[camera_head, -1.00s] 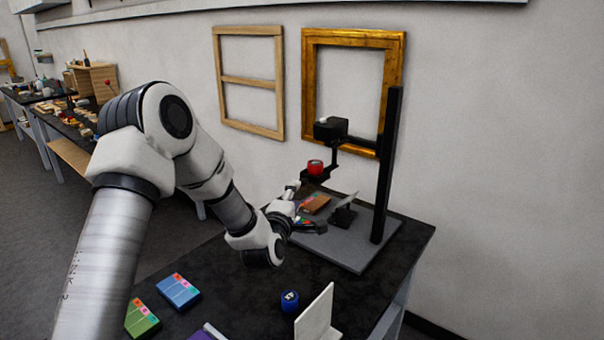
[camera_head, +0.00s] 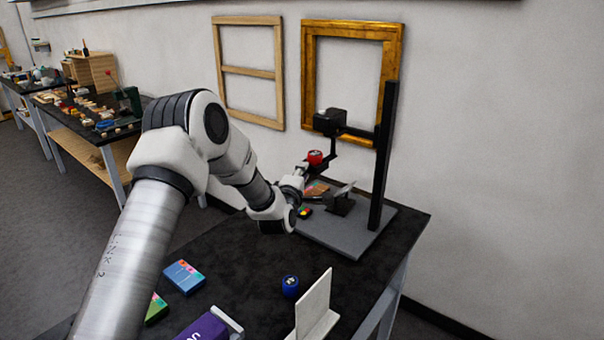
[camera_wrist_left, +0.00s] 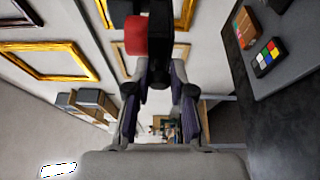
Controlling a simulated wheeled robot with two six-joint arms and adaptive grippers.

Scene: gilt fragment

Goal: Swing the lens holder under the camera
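The lens holder (camera_head: 312,168) is a small black arm carrying a red lens (camera_head: 315,157). It sits below and slightly left of the black camera (camera_head: 330,121) on the stand. My left gripper (camera_head: 302,172) is at the holder, close below and left of the red lens. In the left wrist view the red lens (camera_wrist_left: 135,36) is just beyond the fingers, and a black part of the holder (camera_wrist_left: 160,72) lies between the left gripper's fingertips (camera_wrist_left: 160,84). Whether they press on it is not clear. My right gripper is not in view.
The stand's black post (camera_head: 384,155) rises from a grey base (camera_head: 350,238). A small angled plate (camera_head: 340,203) and a colour chart (camera_head: 304,212) are on the base. A blue jar (camera_head: 290,285), white easel (camera_head: 315,306) and boxes stand in front. A gilt frame (camera_head: 396,60) hangs behind.

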